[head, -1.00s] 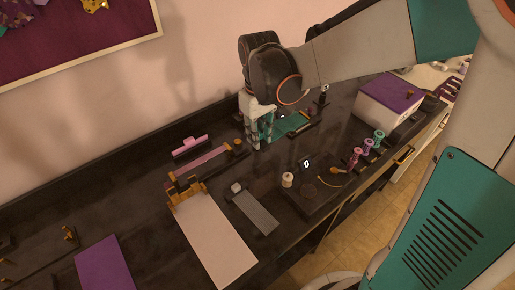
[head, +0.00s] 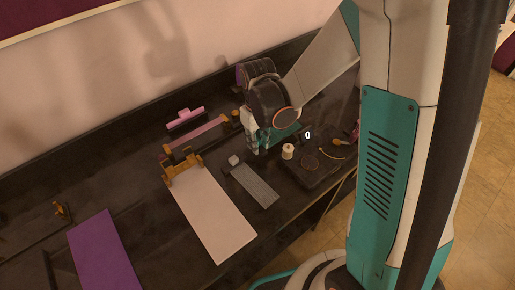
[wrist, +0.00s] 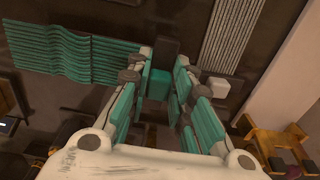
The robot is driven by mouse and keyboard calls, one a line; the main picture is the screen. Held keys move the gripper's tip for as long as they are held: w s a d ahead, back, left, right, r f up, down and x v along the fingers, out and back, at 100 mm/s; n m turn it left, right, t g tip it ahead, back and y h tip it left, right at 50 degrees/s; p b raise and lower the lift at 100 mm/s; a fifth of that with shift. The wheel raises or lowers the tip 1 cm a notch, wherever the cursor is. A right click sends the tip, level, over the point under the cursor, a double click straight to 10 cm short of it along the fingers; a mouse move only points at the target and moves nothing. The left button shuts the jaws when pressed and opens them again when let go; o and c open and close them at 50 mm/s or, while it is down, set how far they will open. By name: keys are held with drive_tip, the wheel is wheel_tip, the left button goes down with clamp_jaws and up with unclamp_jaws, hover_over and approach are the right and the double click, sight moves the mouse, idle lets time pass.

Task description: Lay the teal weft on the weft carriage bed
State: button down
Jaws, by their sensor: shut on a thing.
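The teal weft (wrist: 75,55) is a wavy, ribbed teal sheet extending left from my gripper in the wrist view. My gripper (wrist: 160,84) is shut on its small teal block end. In the head view my gripper (head: 257,148) is above the dark counter, with part of the teal weft (head: 288,130) showing behind it. The grey ribbed strip, which looks like the weft carriage bed (head: 254,186), lies in front of my gripper, with a small white block at its far end. The bed (wrist: 235,30) is also right of my gripper in the wrist view, apart from the weft.
A pink-strip loom (head: 205,135) and an amber-clamped white board (head: 212,215) lie left of the bed. A cream spool (head: 288,151) and a dark scale reading 0 (head: 310,165) stand to the right. A purple sheet (head: 103,250) lies far left.

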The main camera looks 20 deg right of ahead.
drive_tip(key=shift+f+b, duration=0.4)
drive_tip(key=shift+f, duration=1.3)
drive_tip(key=shift+f, duration=0.15)
drive_tip(key=c, duration=1.7)
unclamp_jaws()
